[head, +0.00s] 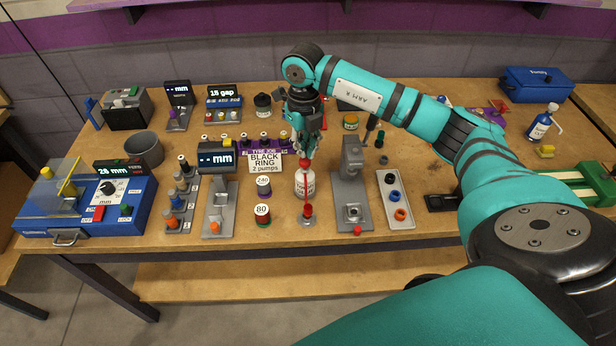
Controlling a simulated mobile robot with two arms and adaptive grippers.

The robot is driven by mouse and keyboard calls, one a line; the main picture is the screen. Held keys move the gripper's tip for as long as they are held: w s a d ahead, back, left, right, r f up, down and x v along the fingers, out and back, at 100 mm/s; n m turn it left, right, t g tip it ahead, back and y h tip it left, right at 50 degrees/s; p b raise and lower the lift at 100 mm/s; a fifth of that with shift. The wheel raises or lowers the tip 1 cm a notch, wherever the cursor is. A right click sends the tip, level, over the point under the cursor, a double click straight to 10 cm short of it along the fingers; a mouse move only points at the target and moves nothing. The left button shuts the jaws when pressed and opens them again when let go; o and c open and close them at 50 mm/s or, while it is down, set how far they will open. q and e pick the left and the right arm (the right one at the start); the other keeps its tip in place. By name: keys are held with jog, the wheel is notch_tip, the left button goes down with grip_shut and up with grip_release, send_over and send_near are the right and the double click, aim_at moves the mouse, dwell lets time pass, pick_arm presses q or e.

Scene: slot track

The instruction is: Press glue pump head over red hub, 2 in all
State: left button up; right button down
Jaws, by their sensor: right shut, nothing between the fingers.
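A white glue bottle (299,184) stands near the middle front of the bench. Its red pump head (304,163) is on top, and a thin red line, which looks like its spout, runs down in front of the bottle. A red hub (307,211) sits on a small round grey base just in front of the bottle, below that spout. My right gripper (305,152) is shut and empty, pointing down directly above the pump head. I cannot tell whether its fingertips touch the head. My left gripper is not in view.
A sign reading "BLACK RING 2 pumps" (265,162) stands left of the bottle. A grey press fixture (351,190) and a tray with rings (396,201) are on the right. A blue machine (135,205) fills the left front.

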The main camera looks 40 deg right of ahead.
aim_at(305, 161)
jog(key=shift+f, duration=0.1)
jog(key=shift+s+f+b, duration=0.1)
jog(key=shift+f+b, duration=1.2)
jog(key=shift+f, duration=0.35)
jog(key=shift+r+p, duration=1.1)
jog(key=shift+r, duration=0.65)
notch_tip(305, 161, up, 6)
jog(key=p, duration=0.3)
jog(key=shift+p, duration=0.4)
